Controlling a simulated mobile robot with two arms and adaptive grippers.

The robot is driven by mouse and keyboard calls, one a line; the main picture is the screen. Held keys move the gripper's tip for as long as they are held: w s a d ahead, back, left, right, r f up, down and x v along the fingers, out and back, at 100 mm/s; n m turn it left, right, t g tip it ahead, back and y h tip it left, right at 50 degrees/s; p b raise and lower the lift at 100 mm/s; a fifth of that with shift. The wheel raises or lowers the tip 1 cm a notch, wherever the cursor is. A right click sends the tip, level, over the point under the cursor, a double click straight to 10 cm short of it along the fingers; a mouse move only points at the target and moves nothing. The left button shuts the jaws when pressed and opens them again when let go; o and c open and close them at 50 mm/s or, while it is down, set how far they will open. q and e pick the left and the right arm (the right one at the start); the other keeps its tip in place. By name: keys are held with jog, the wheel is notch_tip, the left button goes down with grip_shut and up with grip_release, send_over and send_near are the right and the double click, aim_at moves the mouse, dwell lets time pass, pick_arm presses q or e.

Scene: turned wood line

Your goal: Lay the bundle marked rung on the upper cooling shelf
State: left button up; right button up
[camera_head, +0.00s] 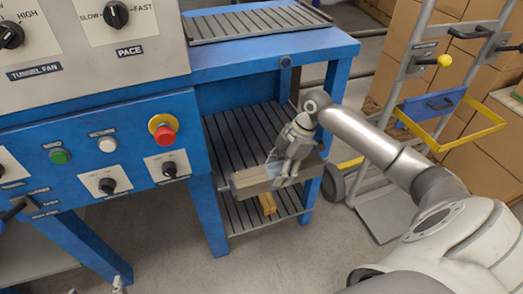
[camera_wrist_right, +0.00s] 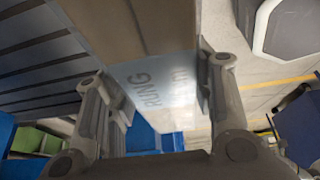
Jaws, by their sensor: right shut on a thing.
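My right gripper (camera_head: 287,170) is shut on a wooden bundle (camera_head: 250,182) at the front of the blue rack. In the right wrist view the bundle (camera_wrist_right: 120,25) lies between the fingers, and its pale band (camera_wrist_right: 155,85) reads RUNG. The upper cooling shelf (camera_head: 235,128), dark and slatted, extends behind the bundle. The bundle lies across its front edge in the head view; I cannot tell whether it touches the slats.
A lower slatted shelf (camera_head: 245,216) bears a yellow piece (camera_head: 267,203). The blue tabletop (camera_head: 270,55) overhangs the upper shelf, and a blue leg (camera_head: 312,190) stands at its right front. A control panel (camera_head: 100,150) is at left, a hand truck (camera_head: 400,120) at right.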

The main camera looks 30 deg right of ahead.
pick_arm(q)
jog(key=w+d+r+t+h+b, duration=0.2)
jog(key=w+r+t, duration=0.3)
jog(key=r, duration=0.3)
pick_arm(e)
jog(key=w, duration=0.2)
jog(key=w+d, duration=0.1)
jog(key=w, duration=0.5)
jog(key=shift+d, duration=0.35)
jog(key=w+b, duration=0.1)
jog(key=w, duration=0.1)
jog(key=w+d, duration=0.1)
jog(key=w, duration=0.2)
jog(key=shift+w+d+b, duration=0.15)
jog(key=shift+d+b, duration=0.05)
jog(key=shift+b, duration=0.15)
jog(key=shift+w, duration=0.25)
pick_arm(q)
jog(key=s+d+r+t+h+b, duration=0.1)
jog(key=s+r+t+h, duration=0.2)
jog(key=r+t, duration=0.7)
notch_tip(320, 180, up, 5)
jog(key=shift+s+d+m+b, duration=0.15)
jog(key=shift+s+m+b, duration=0.2)
jog(key=shift+s, duration=0.65)
pick_arm(e)
notch_tip(320, 180, down, 4)
jog(key=shift+d+r, duration=0.1)
jog(key=shift+r, duration=0.15)
